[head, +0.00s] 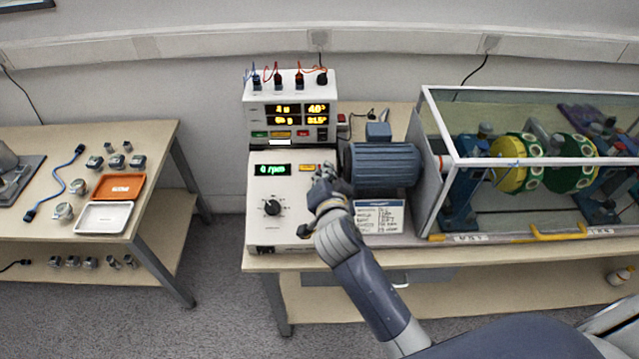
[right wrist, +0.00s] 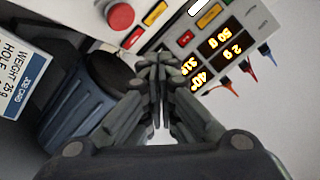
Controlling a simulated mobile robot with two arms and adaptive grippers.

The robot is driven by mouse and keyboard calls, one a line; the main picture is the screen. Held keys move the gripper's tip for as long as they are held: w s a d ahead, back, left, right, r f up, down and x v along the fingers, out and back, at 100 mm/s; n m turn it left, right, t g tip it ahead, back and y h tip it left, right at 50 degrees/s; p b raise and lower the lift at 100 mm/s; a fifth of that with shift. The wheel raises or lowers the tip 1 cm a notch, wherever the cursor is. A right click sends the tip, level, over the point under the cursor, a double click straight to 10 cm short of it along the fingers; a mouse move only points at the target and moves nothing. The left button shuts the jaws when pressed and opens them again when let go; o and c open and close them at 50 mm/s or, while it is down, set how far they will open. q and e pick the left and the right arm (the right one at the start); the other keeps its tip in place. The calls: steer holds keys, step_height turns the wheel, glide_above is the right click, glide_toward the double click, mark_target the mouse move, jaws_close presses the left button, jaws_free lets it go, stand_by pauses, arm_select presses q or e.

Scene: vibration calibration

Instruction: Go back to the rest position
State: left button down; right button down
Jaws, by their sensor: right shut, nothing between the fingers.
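My right gripper (head: 325,185) is over the front of the right bench, near the right side of the white control box (head: 285,225) with the "0 rpm" display and black knob. Its fingers are shut with nothing between them; the right wrist view shows the fingertips (right wrist: 158,68) together. That view also shows a red round button (right wrist: 121,16), a display panel (right wrist: 222,48) and the blue motor (right wrist: 80,100) beyond the fingers. Whether the gripper touches the box cannot be told. My left gripper is not in view.
The blue motor (head: 385,165) and a job card (head: 380,217) are right of the gripper. A glass-sided enclosure (head: 430,180) holds the rotor. A meter box (head: 290,90) with cables stands behind. The left table (head: 150,160) carries trays and weights, with open floor between.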

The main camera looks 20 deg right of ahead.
steer(key=s+d+f+n+g, duration=0.4)
steer(key=s+f, duration=0.3)
steer(key=s, duration=0.5)
steer(key=s+a+f+n+g+y, duration=0.1)
steer(key=s+f+n+g+y, duration=0.2)
steer(key=s, duration=0.6)
steer(key=s+n+g, duration=0.3)
steer(key=s+n, duration=0.3)
steer(key=s, duration=0.4)
step_height(320, 180, down, 29)
steer(key=s+g+b, duration=0.1)
steer(key=g+b, duration=0.1)
steer(key=b, duration=0.1)
steer(key=s+d+f+b, duration=0.1)
steer(key=s+d+f, duration=0.1)
steer(key=s+f, duration=1.5)
steer(key=shift+s+d+f+g+b, duration=0.25)
steer(key=shift+d+f+g+b, duration=0.15)
steer(key=shift+f, duration=0.4)
